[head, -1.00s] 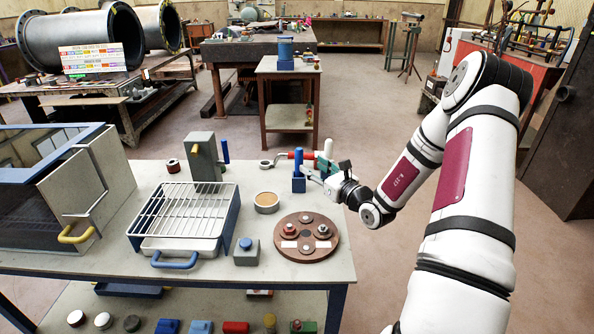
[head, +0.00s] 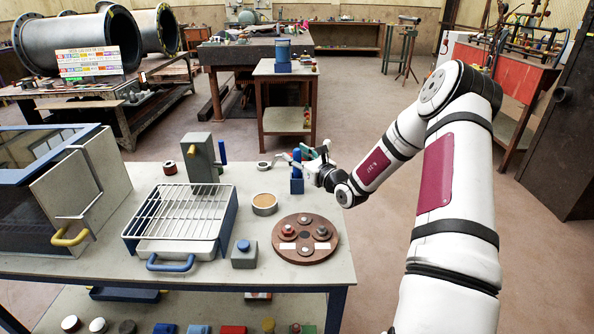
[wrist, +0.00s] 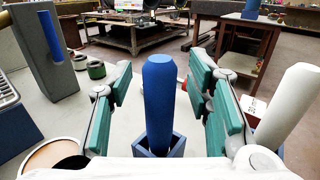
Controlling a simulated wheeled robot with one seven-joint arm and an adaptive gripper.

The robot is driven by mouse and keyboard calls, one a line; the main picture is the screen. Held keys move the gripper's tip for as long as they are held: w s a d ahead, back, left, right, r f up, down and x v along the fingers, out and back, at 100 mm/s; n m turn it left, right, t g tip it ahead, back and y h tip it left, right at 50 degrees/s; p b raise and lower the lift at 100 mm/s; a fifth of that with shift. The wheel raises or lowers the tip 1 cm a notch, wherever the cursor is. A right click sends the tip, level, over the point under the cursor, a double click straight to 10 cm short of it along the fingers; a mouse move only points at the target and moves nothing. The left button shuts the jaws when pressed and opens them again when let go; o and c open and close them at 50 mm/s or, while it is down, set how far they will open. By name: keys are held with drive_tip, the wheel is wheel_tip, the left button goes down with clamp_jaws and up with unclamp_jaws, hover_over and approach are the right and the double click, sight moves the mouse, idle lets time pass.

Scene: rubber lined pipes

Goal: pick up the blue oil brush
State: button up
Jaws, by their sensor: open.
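The blue oil brush (head: 297,160) stands upright in a small square blue holder (head: 297,186) near the right far part of the workbench. Its thick, rounded blue handle (wrist: 160,95) fills the middle of the wrist view, with its lower end hidden inside the holder (wrist: 174,145). My gripper (head: 298,154) is at the brush, reaching in from the right. In the wrist view its two teal-padded fingers (wrist: 163,88) stand open on either side of the handle, with a visible gap on each side.
A grey block (head: 200,158) with an upright blue bar stands to the left. A tan-topped round tin (head: 264,204), a wire rack tray (head: 185,212) and a brown round plate (head: 306,252) lie nearer. A white cylinder (wrist: 287,105) stands right of the fingers.

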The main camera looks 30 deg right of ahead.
clamp_jaws()
